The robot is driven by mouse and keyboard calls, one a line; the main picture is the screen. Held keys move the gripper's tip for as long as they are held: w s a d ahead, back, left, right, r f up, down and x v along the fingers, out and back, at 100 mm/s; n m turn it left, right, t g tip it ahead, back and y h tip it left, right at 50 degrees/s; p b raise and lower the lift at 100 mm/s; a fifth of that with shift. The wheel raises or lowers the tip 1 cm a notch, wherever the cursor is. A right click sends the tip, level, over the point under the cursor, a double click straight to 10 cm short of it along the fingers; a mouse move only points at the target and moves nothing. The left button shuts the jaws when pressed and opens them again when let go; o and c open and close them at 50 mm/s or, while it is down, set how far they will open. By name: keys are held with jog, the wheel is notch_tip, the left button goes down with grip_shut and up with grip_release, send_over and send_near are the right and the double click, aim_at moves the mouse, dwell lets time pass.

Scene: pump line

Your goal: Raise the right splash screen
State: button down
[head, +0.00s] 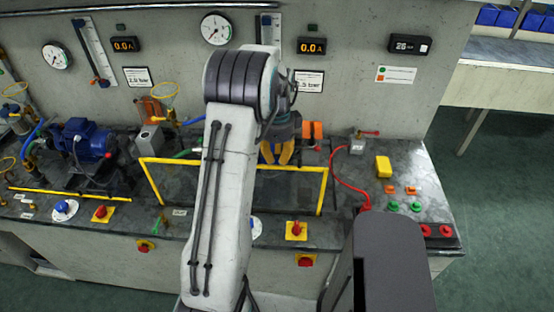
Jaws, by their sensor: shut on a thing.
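The right splash screen (189,160) is a clear panel in a yellow frame at the front of the bench in the head view. Its top bar and both side bars stand up above the bench edge; I cannot tell its exact tilt. My gripper (275,162), with orange-yellow fingers, is at the top bar, right of the middle, and is shut on it. My arm crosses in front of the screen and hides part of its middle. The contact itself is small and partly hidden.
The left screen's yellow bar (70,193) lies low along the front edge. A blue pump motor (82,140) stands at left. Right of the screen are a red cable (340,180), a yellow box (383,166) and several buttons. Gauges (216,29) hang on the wall behind.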

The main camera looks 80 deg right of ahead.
jog(key=shift+d+r, duration=0.2)
jog(key=shift+r, duration=0.6)
jog(key=shift+d+r, duration=0.15)
jog(key=shift+r, duration=0.6)
jog(key=c, duration=1.4)
grip_release()
jog(key=shift+o, duration=1.3)
jog(key=shift+f, duration=0.1)
jog(key=shift+a+r, duration=0.15)
jog(key=shift+r, duration=3.3)
